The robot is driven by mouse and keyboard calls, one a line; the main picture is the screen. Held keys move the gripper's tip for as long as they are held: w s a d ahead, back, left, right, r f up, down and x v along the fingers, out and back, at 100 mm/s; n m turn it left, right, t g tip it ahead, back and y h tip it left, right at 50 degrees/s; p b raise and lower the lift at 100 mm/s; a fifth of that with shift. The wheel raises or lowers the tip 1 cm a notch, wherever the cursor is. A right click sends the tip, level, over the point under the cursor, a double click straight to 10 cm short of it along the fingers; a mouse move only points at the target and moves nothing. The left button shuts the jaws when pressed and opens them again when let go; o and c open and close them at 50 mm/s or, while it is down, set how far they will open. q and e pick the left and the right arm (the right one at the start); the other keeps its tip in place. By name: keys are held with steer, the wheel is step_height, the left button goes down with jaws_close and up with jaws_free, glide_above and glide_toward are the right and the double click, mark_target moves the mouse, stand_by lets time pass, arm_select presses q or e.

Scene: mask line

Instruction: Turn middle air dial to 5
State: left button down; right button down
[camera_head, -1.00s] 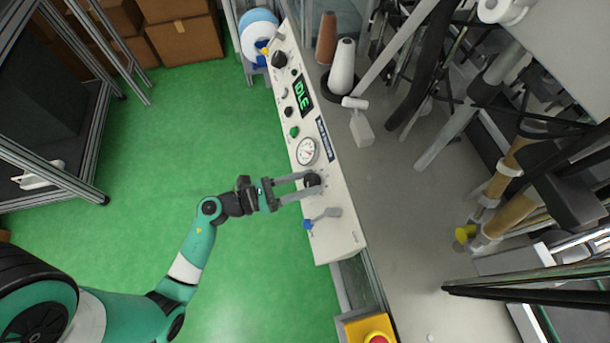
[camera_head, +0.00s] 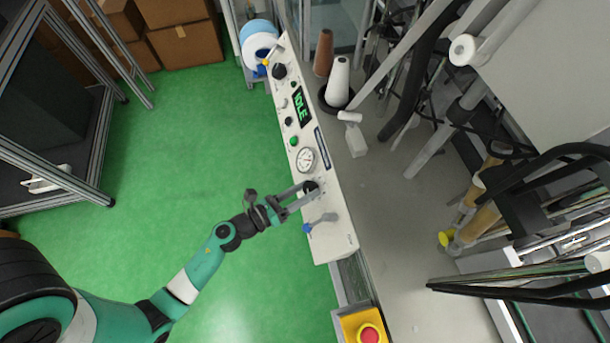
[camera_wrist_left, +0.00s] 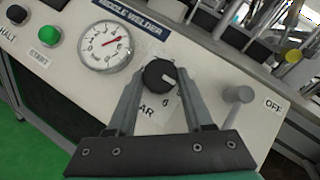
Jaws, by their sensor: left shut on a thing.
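The middle air dial is a round black knob (camera_wrist_left: 160,76) with a pale pointer mark, below the pressure gauge on the white control panel (camera_head: 327,222). It also shows in the head view (camera_head: 310,187). My left gripper (camera_head: 303,194) reaches it from the left. In the left wrist view its two grey fingers (camera_wrist_left: 162,92) stand on either side of the knob and are shut on it. A "6" and the letters "AR" show on the label below the knob; the other numbers are mostly hidden. My right gripper is not in view.
The gauge (camera_wrist_left: 104,46) with a red needle sits beside the dial. A grey lever with a blue end (camera_head: 307,228) is close to the fingers. The green START button (camera_wrist_left: 48,36) and the IDLE display (camera_head: 302,107) are farther along. Open green floor lies left of the panel.

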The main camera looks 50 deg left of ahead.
arm_select(q)
steer(key=shift+c, duration=1.5)
jaws_free()
steer(key=s+p, duration=0.1)
steer(key=s, duration=1)
steer(key=shift+s+a+r+p, duration=0.3)
steer(key=shift+a+r, duration=0.05)
steer(key=shift+r, duration=0.05)
steer(key=shift+d, duration=0.1)
